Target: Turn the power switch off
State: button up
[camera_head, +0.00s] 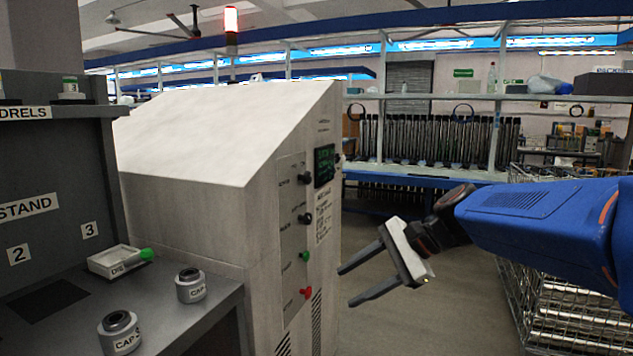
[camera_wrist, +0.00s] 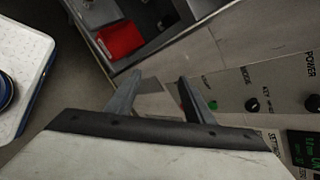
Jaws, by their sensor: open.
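The grey machine (camera_head: 210,210) has a control panel on its right-hand face. A black knob (camera_head: 305,178) is uppermost on the panel; in the wrist view a black knob (camera_wrist: 311,103) sits by the label POWER. Its setting is too small to read. A second black knob (camera_head: 305,218), a green button (camera_head: 304,256) and a red button (camera_head: 305,292) lie below. My gripper (camera_head: 347,287) is open and empty, right of the panel, about level with the lower buttons. In the wrist view its fingers (camera_wrist: 160,77) show left of the green button (camera_wrist: 212,105).
A lit display (camera_head: 324,165) is beside the top knob. A dark stand at the left holds two caps (camera_head: 191,286) (camera_head: 121,335) and a small die box (camera_head: 115,262). A wire basket (camera_head: 570,310) stands at the right. Open floor (camera_head: 430,315) lies below my gripper.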

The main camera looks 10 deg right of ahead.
jog(key=w+d+r+m+t+y, duration=0.2)
jog(key=w+d+r+m+y, duration=0.15)
jog(key=w+r+m, duration=0.4)
jog(key=m+t+y, duration=0.2)
jog(key=m+t, duration=0.1)
jog(key=t, duration=0.1)
send_near(310, 179)
jog(key=x, duration=0.8)
jog(key=c, duration=1)
